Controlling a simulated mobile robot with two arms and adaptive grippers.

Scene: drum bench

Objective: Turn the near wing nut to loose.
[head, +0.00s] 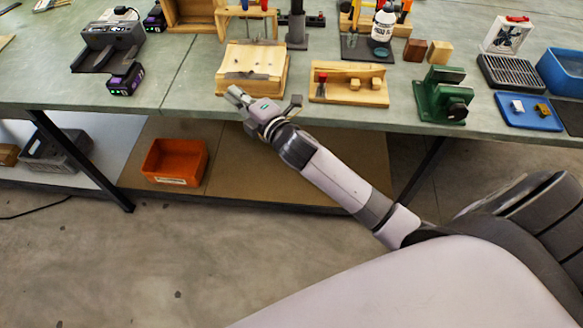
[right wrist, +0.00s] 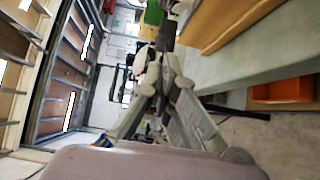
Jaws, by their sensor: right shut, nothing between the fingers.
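I cannot clearly make out a wing nut in either view. A pale wooden block fixture (head: 262,62) with a dark strip across its top stands near the front edge of the bench. My right gripper (head: 234,94) is just in front of this fixture's lower front side, at the bench edge. Its fingers are shut and empty; in the right wrist view the fingers (right wrist: 163,62) come together at the tips. I cannot tell whether they touch the fixture. My left gripper is in neither view.
A wooden board with a red-handled clamp (head: 348,84) and a green vise (head: 442,96) stand to the right on the bench (head: 185,88). A battery (head: 126,80) lies to the left. An orange bin (head: 175,161) sits on the lower shelf. Bare bench lies left of the fixture.

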